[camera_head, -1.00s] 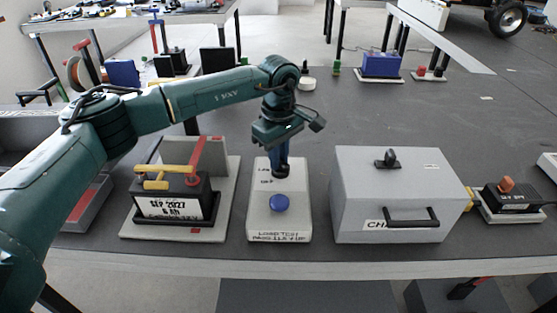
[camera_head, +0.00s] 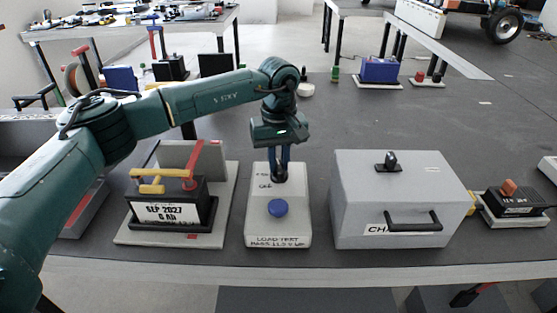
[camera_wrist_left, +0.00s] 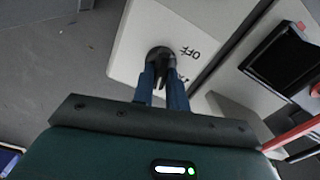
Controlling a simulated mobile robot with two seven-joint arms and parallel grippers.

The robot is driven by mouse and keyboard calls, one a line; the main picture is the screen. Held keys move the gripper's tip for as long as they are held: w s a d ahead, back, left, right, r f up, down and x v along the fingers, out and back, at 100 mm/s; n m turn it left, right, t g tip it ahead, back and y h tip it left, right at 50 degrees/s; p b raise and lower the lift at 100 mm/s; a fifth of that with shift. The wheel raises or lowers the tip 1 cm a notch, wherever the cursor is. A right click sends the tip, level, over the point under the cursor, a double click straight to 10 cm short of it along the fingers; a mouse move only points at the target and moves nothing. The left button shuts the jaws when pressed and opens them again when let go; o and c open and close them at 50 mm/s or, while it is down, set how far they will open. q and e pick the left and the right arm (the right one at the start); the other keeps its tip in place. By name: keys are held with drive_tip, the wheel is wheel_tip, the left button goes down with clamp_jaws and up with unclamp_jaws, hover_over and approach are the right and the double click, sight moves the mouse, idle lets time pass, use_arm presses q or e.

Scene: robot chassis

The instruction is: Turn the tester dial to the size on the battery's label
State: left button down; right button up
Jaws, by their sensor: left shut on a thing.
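The tester (camera_head: 263,225) is a light grey box with a blue button (camera_head: 278,208) on top and "LOAD TEST" lettering on its front. Its dark dial (camera_wrist_left: 160,57) shows in the left wrist view, with "OFF" printed beside it. My left gripper (camera_head: 281,172) points down over the back of the tester and is shut on the dial; its blue fingers (camera_wrist_left: 163,80) partly hide it. The battery (camera_head: 166,205) is black with a white label reading "SEP 2027" and what looks like "6 Ah". It stands upright on a pale base left of the tester. My right gripper is not in view.
A red lever and a yellow clamp (camera_head: 152,188) sit on the battery. A grey case (camera_head: 400,185) with a black handle stands right of the tester. The table (camera_head: 330,115) behind is mostly clear.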

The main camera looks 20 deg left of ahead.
sight(279, 164)
use_arm(q)
drive_tip(key=shift+r, duration=0.1)
drive_tip(key=c, duration=1.4)
unclamp_jaws()
wheel_tip(279, 164, up, 13)
drive_tip(key=shift+p, duration=0.3)
